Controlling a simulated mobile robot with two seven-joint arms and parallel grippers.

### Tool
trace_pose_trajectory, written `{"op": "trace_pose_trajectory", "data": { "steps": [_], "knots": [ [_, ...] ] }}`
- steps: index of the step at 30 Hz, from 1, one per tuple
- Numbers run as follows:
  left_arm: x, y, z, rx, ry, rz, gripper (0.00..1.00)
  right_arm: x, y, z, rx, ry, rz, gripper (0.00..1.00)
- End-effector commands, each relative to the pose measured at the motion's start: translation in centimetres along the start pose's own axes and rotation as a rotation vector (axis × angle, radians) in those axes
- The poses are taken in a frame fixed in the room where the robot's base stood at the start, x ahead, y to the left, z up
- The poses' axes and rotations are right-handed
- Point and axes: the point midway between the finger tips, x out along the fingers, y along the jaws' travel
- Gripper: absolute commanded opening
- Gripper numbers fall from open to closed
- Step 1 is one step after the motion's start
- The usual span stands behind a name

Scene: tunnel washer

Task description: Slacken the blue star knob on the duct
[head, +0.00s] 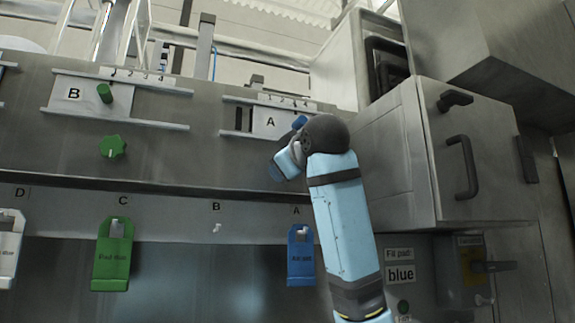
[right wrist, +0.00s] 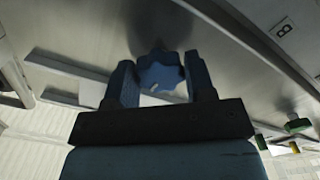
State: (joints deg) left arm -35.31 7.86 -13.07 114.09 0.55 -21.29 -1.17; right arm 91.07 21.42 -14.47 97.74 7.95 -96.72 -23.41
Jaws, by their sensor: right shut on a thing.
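The blue star knob (right wrist: 160,72) shows in the right wrist view, set against the steel duct face between my right gripper's two fingers (right wrist: 162,82). The fingers stand one on each side of it, and the gripper is shut on it. A pale mark shows on the knob's near edge. In the head view my right gripper (head: 284,163) is at the duct panel (head: 205,165), just below the plate marked A (head: 270,123). My wrist and gripper hide the star knob there. My left gripper is not in view.
A small blue handle (head: 300,122) shows on plate A, close above my wrist. Plate B (head: 75,94) has a green handle and a green star knob (head: 112,146) below. Green (head: 111,270) and blue (head: 301,270) tags hang underneath. A steel cabinet (head: 470,180) stands close right.

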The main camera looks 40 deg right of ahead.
Motion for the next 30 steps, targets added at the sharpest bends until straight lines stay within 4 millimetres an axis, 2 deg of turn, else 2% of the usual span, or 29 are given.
{"op": "trace_pose_trajectory", "data": {
  "steps": [14, 15, 18, 26, 30],
  "knots": [
    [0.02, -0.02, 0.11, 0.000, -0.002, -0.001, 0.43, 0.01, -0.16, 0.03, -0.018, -0.001, -0.002, 0.26],
    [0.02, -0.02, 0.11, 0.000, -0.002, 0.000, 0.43, 0.01, -0.16, 0.03, -0.018, -0.001, -0.002, 0.52],
    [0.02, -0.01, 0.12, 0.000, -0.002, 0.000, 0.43, 0.00, -0.13, 0.01, -0.018, 0.000, -0.002, 0.75],
    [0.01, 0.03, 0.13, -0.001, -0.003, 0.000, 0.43, -0.04, -0.05, -0.01, -0.016, 0.000, -0.001, 0.75],
    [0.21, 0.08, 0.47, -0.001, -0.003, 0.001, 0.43, -0.93, -0.08, 0.03, -0.016, 0.002, 0.001, 0.75]
  ]
}}
